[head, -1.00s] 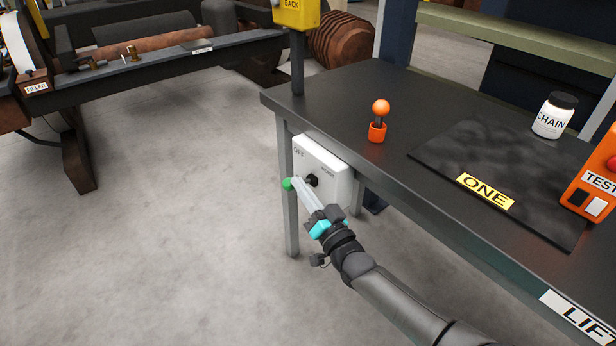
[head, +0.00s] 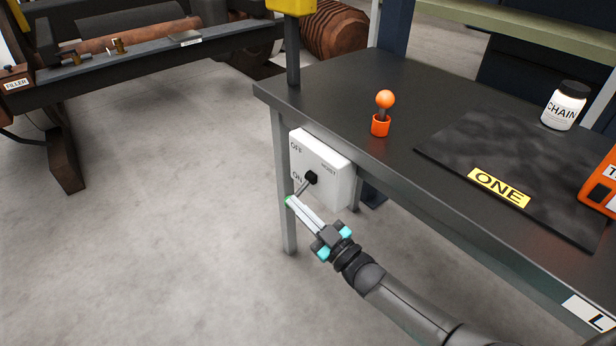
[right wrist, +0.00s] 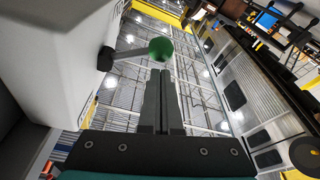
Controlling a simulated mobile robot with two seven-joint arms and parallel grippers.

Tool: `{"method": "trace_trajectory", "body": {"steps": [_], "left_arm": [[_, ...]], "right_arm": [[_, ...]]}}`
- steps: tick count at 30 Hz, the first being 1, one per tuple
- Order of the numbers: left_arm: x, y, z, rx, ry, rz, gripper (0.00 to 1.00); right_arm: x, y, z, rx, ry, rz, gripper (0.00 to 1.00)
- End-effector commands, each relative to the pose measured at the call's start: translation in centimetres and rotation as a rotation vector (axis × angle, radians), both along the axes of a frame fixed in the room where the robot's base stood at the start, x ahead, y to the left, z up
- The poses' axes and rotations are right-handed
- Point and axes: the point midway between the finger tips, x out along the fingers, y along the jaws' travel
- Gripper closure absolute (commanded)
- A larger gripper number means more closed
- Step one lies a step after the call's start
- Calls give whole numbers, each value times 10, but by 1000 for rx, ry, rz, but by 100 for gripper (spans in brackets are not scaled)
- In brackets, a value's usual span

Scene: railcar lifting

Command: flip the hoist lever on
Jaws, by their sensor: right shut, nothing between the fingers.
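The white hoist box (head: 328,170) hangs on the table's side, marked OFF at the top and ON lower down. Its lever runs from a black pivot (head: 311,178) down and left to a green knob (head: 289,201), on the ON side. My right gripper (head: 295,206) is shut and empty, its fingertips at the green knob, partly covering it. In the right wrist view the green knob (right wrist: 161,48) sits just beyond the closed fingertips (right wrist: 160,73); whether they touch I cannot tell. My left gripper is out of view.
The dark table (head: 340,90) carries an orange ball-topped stick in an orange cup (head: 380,126), a CHAIN jar (head: 565,106), a black mat labelled ONE (head: 450,155) and an orange box (head: 600,190). A table leg (head: 284,225) stands beside the hoist box.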

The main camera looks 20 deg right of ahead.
Motion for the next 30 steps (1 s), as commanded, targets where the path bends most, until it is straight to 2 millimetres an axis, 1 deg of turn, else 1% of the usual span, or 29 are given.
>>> {"method": "trace_trajectory", "body": {"steps": [6,13,26,30], "left_arm": [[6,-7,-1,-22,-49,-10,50],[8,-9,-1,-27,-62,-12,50],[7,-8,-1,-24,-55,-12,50],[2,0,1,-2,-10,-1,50]], "right_arm": [[1,-1,-3,-52,-20,-1,100],[1,-2,-4,-65,-26,-1,100],[1,-2,-3,-63,-24,-1,100],[1,-1,1,-62,-24,0,100]]}}
